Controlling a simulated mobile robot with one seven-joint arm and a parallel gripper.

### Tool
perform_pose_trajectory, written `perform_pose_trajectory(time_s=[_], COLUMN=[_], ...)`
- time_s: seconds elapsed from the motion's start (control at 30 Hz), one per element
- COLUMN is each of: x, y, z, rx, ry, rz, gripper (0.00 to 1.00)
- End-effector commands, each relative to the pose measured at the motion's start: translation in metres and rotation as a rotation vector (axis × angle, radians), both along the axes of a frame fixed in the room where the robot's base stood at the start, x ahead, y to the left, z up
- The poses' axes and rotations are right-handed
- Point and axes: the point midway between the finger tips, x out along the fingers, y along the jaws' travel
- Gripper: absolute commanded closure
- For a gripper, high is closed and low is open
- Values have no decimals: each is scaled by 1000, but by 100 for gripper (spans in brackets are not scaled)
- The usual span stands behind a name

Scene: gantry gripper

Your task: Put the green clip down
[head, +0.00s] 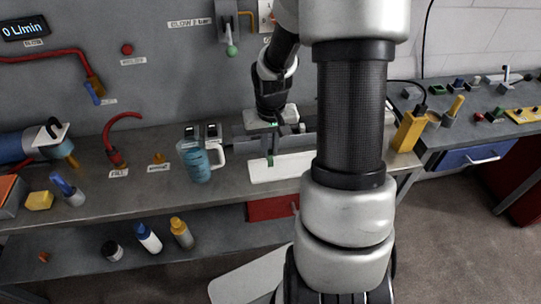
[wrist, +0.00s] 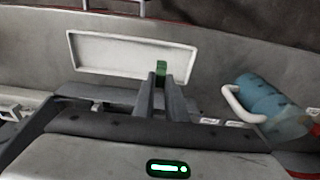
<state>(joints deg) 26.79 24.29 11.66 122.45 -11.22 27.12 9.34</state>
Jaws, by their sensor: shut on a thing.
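My gripper (head: 271,147) is shut on the green clip (head: 270,160), which hangs down from its fingertips. In the wrist view the clip (wrist: 161,66) shows as a small green block at the tips of my gripper (wrist: 160,78). A white rectangular tray (head: 300,164) lies on the bench below and beside the clip. In the wrist view the tray (wrist: 92,54) has a raised rim and looks empty, and the clip overlaps its near right part. I cannot tell whether the clip touches the tray.
A blue translucent jug (head: 196,163) with a white handle stands left of the tray. It also shows in the wrist view (wrist: 268,100). A yellow block (head: 409,132) stands to the right. A red-handled hose end (head: 116,157) and an orange piece (head: 159,158) are farther left. The bench front is clear.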

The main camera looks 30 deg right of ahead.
Motion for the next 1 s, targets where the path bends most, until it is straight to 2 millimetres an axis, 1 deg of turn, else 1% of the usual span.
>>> perform_pose_trajectory(time_s=[0.03, 0.1, 0.17, 0.43, 0.57, 0.6, 0.67, 0.7, 1.0], x=[-1, -1, -1, 0, 0, 0, 0, 0, 0], y=[1, 1, 1, 0, 0, 0, 0, 0, 0], z=[-9, -20, -27, -29, -34, -32, -32, -32, -29], rx=[2, 2, 2, 1, 0, 0, 1, 0, 0], ry=[4, 4, 5, 0, 1, 0, 1, 1, 1], rz=[1, 2, 1, 0, 1, 1, 1, 1, 1], gripper=[100, 100, 100, 100, 100, 82, 72, 70, 70])
